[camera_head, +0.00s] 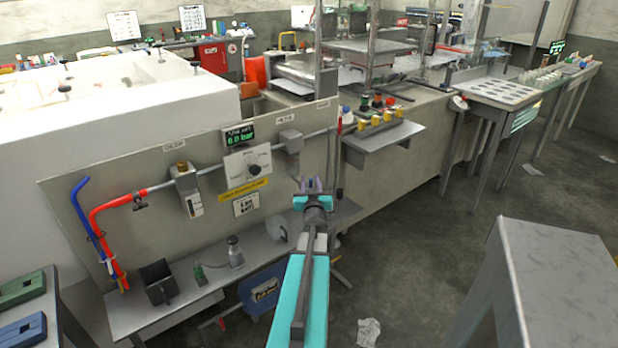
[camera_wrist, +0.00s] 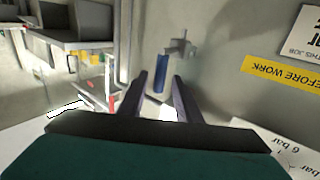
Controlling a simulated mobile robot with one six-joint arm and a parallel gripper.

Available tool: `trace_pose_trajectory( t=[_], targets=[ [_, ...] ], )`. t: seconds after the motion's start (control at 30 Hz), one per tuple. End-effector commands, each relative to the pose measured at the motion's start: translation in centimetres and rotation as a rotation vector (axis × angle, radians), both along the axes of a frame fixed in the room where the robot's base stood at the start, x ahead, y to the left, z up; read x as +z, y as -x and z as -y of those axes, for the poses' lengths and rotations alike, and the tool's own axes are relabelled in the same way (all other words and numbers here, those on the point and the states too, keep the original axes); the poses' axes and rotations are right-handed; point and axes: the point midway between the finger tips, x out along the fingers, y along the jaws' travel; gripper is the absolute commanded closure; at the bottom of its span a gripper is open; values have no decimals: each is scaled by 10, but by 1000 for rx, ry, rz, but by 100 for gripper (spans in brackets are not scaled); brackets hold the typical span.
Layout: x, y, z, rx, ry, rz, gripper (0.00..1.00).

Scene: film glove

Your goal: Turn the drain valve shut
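The likely drain valve shows in the wrist view as a small grey fitting (camera_wrist: 180,48) on the panel with a blue handle (camera_wrist: 160,73) hanging down from it. In the head view I cannot make it out; my gripper and arm cover that part of the panel. My gripper (camera_head: 311,185) is in front of the right part of the grey panel (camera_head: 100,185). In the wrist view its two dark fingers (camera_wrist: 159,80) are apart with a gap between them. The blue handle lines up with this gap; I cannot tell whether it is between the fingertips or just beyond them.
The panel carries a red hose (camera_head: 108,207), a display reading about 6.0 bar (camera_head: 240,134), a dial plate (camera_head: 247,170) and a yellow label (camera_head: 243,190). A shelf (camera_head: 135,317) below holds a black bin (camera_head: 158,282) and small bottles. A grey table (camera_head: 565,270) stands at right; the floor between is mostly free.

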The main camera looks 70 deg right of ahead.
Motion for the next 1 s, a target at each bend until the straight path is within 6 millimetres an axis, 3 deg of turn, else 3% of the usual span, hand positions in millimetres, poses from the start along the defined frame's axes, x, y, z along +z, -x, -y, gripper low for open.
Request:
trace_pose_trajectory(
  t=[0.5, 0.97, 1.0],
  targets=[
    [1, -15, 37, -1, 1, 0, 69],
    [0, -16, 41, -2, 1, 0, 69],
    [0, -16, 41, -2, 1, 0, 72]
  ],
)
